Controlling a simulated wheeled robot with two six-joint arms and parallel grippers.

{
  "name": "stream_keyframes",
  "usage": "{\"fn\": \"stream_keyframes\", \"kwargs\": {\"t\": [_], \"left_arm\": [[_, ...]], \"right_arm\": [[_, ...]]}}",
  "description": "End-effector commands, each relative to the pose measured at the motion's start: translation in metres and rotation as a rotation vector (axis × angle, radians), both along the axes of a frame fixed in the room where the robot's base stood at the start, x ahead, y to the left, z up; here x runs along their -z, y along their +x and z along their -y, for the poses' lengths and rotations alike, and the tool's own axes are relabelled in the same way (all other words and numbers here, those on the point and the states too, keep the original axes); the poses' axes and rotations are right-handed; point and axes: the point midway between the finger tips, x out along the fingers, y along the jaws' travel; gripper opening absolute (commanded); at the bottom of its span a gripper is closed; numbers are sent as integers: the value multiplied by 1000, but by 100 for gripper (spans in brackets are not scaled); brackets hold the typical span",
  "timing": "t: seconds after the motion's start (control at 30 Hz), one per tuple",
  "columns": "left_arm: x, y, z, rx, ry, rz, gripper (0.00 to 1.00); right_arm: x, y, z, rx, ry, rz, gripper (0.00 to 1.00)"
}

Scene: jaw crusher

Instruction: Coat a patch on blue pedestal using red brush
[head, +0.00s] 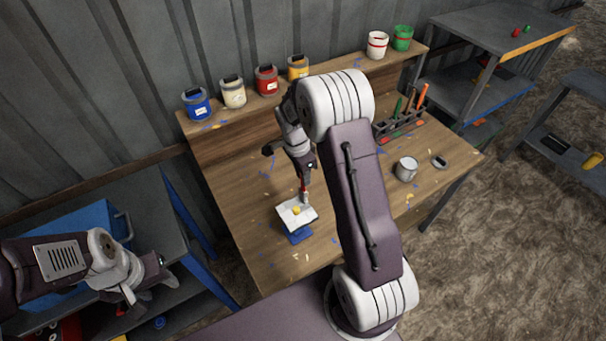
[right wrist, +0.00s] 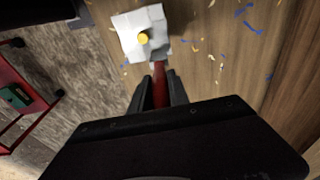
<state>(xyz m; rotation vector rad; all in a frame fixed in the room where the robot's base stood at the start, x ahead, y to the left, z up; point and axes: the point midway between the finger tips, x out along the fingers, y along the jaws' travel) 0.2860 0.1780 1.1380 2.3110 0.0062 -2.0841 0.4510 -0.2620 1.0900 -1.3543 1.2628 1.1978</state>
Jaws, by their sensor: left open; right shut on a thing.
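The blue pedestal (head: 299,237) stands near the front of the wooden bench. A white panel (head: 288,216) sits tilted on it, with a small round yellow shape (head: 297,211) near its middle. The panel also shows in the right wrist view (right wrist: 128,31). My right gripper (head: 305,178) is shut on the red brush (head: 304,188), whose handle shows between the fingers in the right wrist view (right wrist: 160,88). The brush points down at the panel's upper edge; I cannot tell whether its tip touches. My left gripper (head: 158,264) is open and empty, left of the bench.
Blue (head: 197,104), cream, red and yellow paint cans stand on the back shelf, with white and green buckets (head: 402,38) further right. A grey tin (head: 406,168) and a tool rack (head: 398,125) stand on the bench's right. Bench room beside the pedestal is clear.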

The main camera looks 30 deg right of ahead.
Motion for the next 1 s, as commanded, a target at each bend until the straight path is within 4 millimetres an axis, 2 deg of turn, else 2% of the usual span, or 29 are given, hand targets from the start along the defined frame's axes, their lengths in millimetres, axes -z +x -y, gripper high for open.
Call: {"fn": "stream_keyframes", "kwargs": {"t": [0.37, 1.0], "left_arm": [[4, 0, 0, 0, 0, 0, 46], [13, 0, 0, 0, 0, 0, 46]], "right_arm": [[4, -1, 0, 0, 0, 0, 0], [4, -31, 2, 1, 0, 1, 0]]}}
